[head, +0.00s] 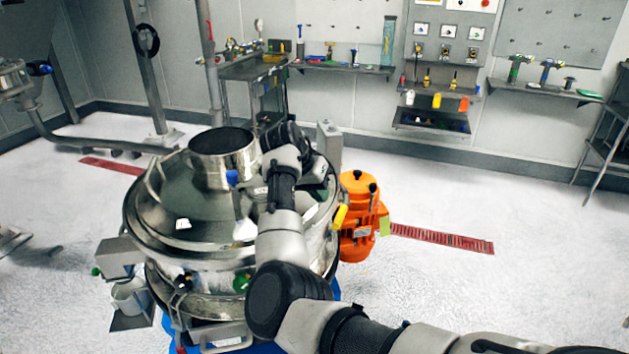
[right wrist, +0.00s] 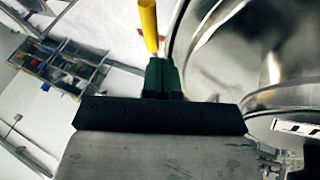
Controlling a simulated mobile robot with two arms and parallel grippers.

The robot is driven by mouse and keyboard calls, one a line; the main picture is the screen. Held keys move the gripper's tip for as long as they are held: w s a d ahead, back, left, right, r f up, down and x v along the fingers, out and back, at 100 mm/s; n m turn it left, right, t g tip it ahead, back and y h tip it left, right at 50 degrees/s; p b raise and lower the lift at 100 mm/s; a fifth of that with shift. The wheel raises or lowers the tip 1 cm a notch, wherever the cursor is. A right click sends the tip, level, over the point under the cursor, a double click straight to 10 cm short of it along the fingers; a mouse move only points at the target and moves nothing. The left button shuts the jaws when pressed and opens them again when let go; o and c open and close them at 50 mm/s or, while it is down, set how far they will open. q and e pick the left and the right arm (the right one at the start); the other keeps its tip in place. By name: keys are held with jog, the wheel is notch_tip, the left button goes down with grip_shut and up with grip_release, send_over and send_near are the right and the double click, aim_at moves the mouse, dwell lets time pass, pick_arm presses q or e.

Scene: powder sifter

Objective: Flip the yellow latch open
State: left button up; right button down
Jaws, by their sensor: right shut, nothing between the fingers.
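The yellow latch (head: 340,217) sticks out from the right side of the round steel sifter (head: 180,208), beside an orange motor. In the right wrist view the yellow latch (right wrist: 148,24) stands just beyond my fingertips. My right gripper (right wrist: 161,62) has dark green fingers, shut together and empty. The fingertips look close to the latch's lower end; I cannot tell whether they touch. In the head view my right arm reaches over the sifter's right side and hides part of its rim. My left gripper is not in view.
The orange motor (head: 358,222) stands against the sifter's right side. A steel neck (head: 222,160) rises from the lid. Shelves with tools (head: 436,122) hang on the back wall. The pale floor to the right is mostly clear, with a red grate (head: 442,238).

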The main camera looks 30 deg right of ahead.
aim_at(342, 210)
jog(key=p+x, duration=0.1)
jog(key=x, duration=0.3)
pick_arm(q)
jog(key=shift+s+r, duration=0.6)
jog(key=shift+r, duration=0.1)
pick_arm(e)
jog(key=shift+s+d+f, duration=0.1)
jog(key=shift+d+f, duration=0.1)
jog(key=shift+f, duration=0.2)
jog(key=shift+d, duration=0.1)
